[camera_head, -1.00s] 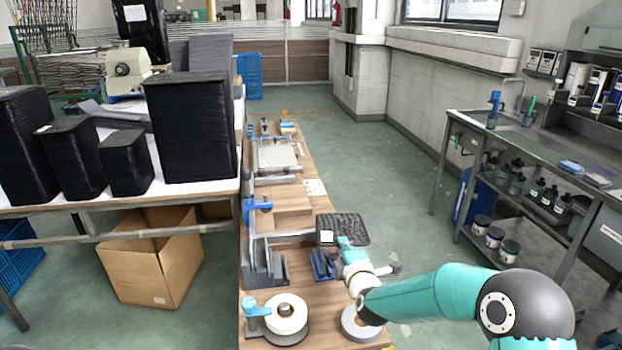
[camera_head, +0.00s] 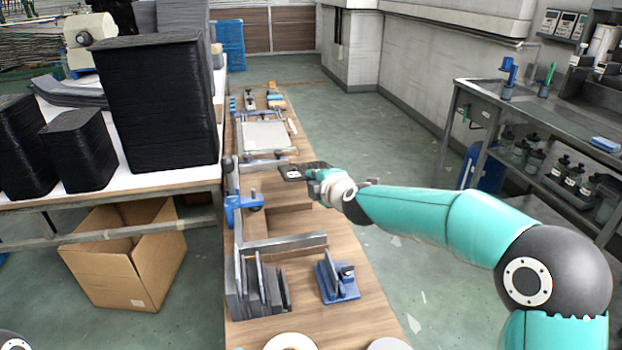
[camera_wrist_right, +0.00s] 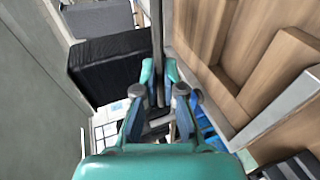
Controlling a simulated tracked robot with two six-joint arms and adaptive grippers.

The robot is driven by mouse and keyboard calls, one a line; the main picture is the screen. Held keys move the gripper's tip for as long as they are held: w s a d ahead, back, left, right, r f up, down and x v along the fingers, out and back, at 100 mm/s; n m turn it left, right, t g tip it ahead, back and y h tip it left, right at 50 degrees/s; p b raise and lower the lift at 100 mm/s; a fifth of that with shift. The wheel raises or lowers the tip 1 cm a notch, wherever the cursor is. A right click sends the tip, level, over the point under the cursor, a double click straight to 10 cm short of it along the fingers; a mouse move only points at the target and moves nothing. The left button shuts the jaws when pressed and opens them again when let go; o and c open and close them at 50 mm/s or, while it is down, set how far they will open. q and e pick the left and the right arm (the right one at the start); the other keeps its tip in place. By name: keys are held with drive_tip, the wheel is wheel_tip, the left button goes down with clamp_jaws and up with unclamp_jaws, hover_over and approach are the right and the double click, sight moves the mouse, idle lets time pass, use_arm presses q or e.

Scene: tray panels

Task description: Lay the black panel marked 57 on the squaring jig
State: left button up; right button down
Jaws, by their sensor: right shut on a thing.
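My right gripper (camera_head: 318,178) is shut on a black panel (camera_head: 300,170) with a small pale mark; no number is legible. In the right wrist view the panel (camera_wrist_right: 157,45) shows as a thin edge between the fingertips (camera_wrist_right: 158,78). In the head view the panel appears near the far end of what looks like the squaring jig, a wooden board (camera_head: 288,222) with metal fences and a blue clamp (camera_head: 243,203). I cannot tell the panel's height or whether it touches anything. My left gripper is out of view.
On the bench, a rack of grey plates (camera_head: 258,288) and a blue stand (camera_head: 337,280) sit nearer; a pale plate (camera_head: 266,136) lies farther back. Tall black stacks (camera_head: 158,105) stand on the left table. A grey workbench (camera_head: 545,125) is at right, with open floor between.

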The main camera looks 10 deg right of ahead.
drive_tip(key=f+b, duration=0.4)
drive_tip(key=b, duration=0.1)
drive_tip(key=f+b, duration=0.2)
drive_tip(key=shift+a+f, duration=0.25)
drive_tip(key=shift+f, duration=0.05)
drive_tip(key=a+p, duration=0.2)
drive_tip(key=shift+a+r, duration=0.35)
drive_tip(key=shift+a, duration=0.05)
drive_tip(key=shift+a+f+p, duration=0.2)
drive_tip(key=shift+a+p, duration=0.75)
drive_tip(key=shift+a, duration=0.3)
drive_tip(key=shift+a+f, duration=0.15)
drive_tip(key=shift+a, duration=0.1)
drive_tip(key=shift+s, duration=0.1)
drive_tip(key=shift+r+p, duration=1.3)
drive_tip(key=shift+p, duration=0.3)
